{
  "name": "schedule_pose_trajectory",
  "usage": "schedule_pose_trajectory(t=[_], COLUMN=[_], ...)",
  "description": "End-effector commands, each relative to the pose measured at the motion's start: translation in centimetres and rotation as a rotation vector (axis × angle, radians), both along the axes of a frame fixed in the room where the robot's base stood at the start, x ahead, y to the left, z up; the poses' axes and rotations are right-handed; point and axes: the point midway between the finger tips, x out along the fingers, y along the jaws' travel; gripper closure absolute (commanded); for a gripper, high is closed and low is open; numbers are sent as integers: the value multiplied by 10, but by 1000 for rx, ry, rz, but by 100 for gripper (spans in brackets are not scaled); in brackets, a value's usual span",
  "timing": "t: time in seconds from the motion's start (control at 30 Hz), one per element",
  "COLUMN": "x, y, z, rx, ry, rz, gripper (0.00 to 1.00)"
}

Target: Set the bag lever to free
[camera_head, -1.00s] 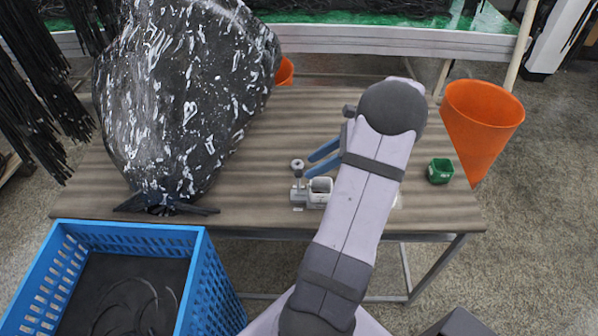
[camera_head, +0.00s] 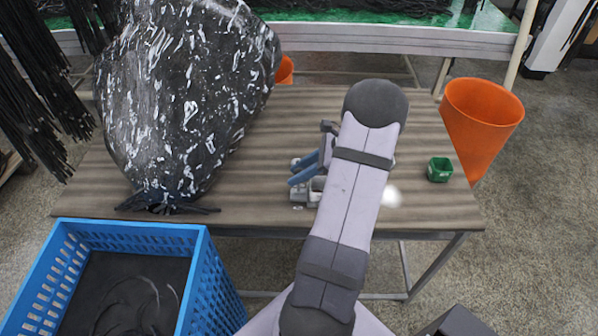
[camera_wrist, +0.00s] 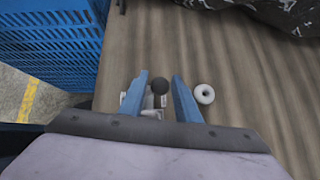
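A small grey-white fixture (camera_head: 303,195) sits near the front edge of the wooden table, partly hidden by my arm in the head view. My gripper (camera_wrist: 160,75) is open, with one blue finger on each side of the knob and visible gaps between. The blue fingers also show over the fixture in the head view (camera_head: 292,175). The lever's setting cannot be told. The big black bag with white flecks (camera_head: 185,95) stands on the table to the left.
A blue crate (camera_head: 215,285) stands before the table.

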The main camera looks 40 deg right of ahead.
Motion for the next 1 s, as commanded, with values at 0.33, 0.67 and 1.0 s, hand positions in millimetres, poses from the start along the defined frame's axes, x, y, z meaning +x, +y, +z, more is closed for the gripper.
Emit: schedule_pose_trajectory(t=[0.33,0.67,1.0], x=[0,-5,-16], y=[0,4,14], z=[0,0,-1], rx=[-4,-80,-274], ry=[-4,-78,-269], rz=[0,-2,-5], gripper=[100,100,100])
